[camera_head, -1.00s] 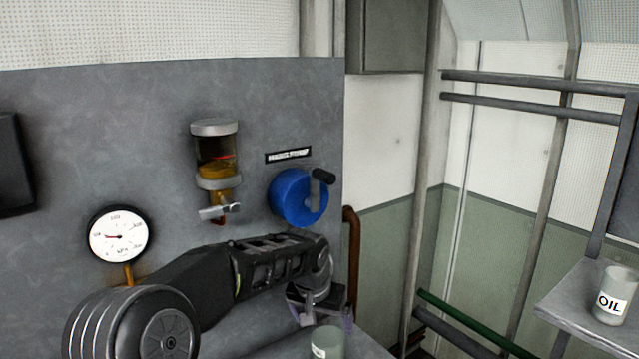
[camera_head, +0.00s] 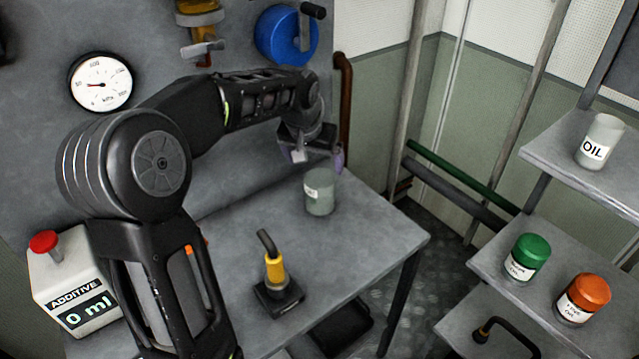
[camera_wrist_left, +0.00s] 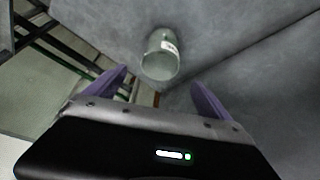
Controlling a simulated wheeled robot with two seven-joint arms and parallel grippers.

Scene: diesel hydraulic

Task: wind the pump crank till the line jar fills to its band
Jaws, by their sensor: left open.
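The pump crank is a blue wheel (camera_head: 286,36) with a black knob handle, on the grey wall panel at the top of the head view. The line jar (camera_head: 200,16) is left of it, cut by the top edge, with amber fluid low in the visible part; its band is out of view now. My left gripper (camera_head: 318,160) hangs below the wheel and above the table, apart from the wheel. In the left wrist view its two purple fingers (camera_wrist_left: 165,95) are spread with nothing between them. A translucent labelled jar (camera_wrist_left: 160,55) lies beyond the fingers. My right gripper is not seen.
That translucent jar (camera_head: 320,192) stands on the table (camera_head: 370,240) under my left gripper. Right shelves hold an OIL jar (camera_head: 599,143), a green-lidded jar (camera_head: 527,258) and an orange-lidded jar (camera_head: 582,300).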

